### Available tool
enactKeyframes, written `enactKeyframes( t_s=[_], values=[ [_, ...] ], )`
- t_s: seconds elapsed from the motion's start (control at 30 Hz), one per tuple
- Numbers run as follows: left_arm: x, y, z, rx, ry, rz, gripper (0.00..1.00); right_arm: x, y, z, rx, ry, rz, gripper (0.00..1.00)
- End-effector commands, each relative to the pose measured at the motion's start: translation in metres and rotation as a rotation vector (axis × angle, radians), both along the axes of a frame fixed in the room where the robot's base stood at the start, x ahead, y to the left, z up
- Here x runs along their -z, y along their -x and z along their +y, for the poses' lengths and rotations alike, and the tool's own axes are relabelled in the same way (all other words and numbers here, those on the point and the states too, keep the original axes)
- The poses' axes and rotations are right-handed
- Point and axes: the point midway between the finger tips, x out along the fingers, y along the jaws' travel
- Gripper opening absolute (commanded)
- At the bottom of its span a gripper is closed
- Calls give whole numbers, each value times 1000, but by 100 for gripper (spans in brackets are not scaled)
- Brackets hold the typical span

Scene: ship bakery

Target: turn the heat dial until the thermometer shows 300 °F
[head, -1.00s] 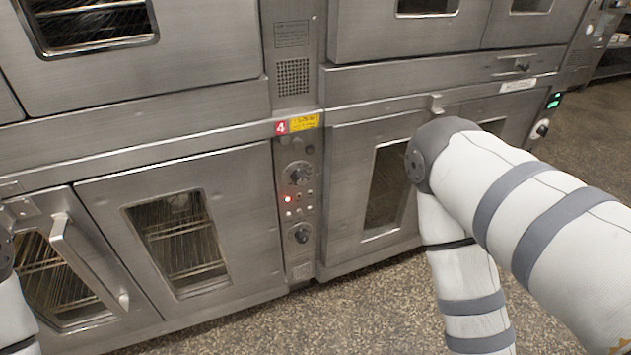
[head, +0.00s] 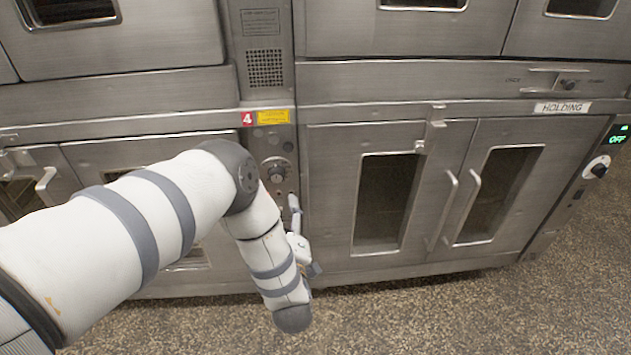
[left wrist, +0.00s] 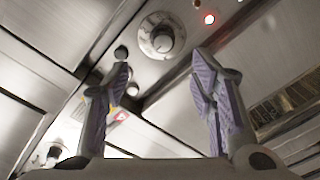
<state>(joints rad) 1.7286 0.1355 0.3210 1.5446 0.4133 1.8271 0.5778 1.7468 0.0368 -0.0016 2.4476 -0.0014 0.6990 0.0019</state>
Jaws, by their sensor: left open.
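A dark dial on a round pale plate (head: 278,172) sits on the narrow panel below the red 4 label, in the head view. The left wrist view shows this dial (left wrist: 161,38) beyond the gap between my fingertips. My left gripper (head: 295,207) is near the panel, just right of and below the dial in the head view; its open, empty fingers also show in the wrist view (left wrist: 162,64). The dial appears untouched. My arm hides the lower panel. I cannot make out a thermometer reading. My right gripper is out of view.
A red lamp (left wrist: 209,18) glows near the dial in the wrist view. The holding cabinet (head: 330,200) stands to the right, with door handles (head: 473,195). Speckled floor (head: 430,310) in front is clear.

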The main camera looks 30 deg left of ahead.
Motion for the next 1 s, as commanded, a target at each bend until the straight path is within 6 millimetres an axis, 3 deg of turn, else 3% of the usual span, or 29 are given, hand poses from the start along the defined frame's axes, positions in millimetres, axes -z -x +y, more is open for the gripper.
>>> enactKeyframes(
  t_s=[0.5,0.87,1.0],
  values=[
    [3,-88,62,1,-1,3,51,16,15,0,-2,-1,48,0],
    [0,-98,67,3,-2,3,51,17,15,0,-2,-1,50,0],
    [0,-97,67,2,-1,3,22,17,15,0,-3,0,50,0]
  ],
)
